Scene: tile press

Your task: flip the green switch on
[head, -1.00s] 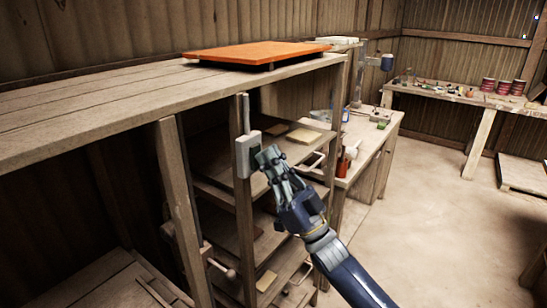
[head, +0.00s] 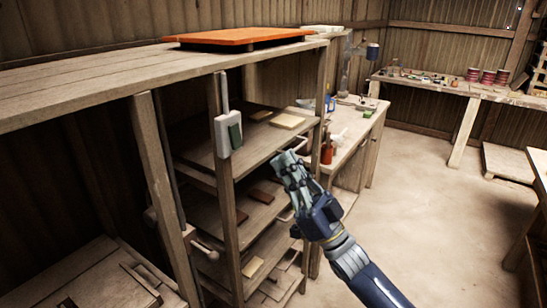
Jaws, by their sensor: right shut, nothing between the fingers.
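The green switch (head: 235,134) sits on a pale grey box (head: 222,137) fixed to a wooden post of the shelf unit, left of centre. A grey conduit runs up from the box. I cannot tell from this view whether the switch is on or off. My right gripper (head: 284,160) is shut and empty, to the right of and a little below the switch, clear of it by a visible gap. My left gripper is not in the view.
An orange board (head: 238,37) lies on the wooden bench top (head: 110,77) above the switch. Shelves (head: 250,200) with several tiles stand behind and below my right gripper. A side table (head: 350,135) with bottles is beyond. The floor at right is open.

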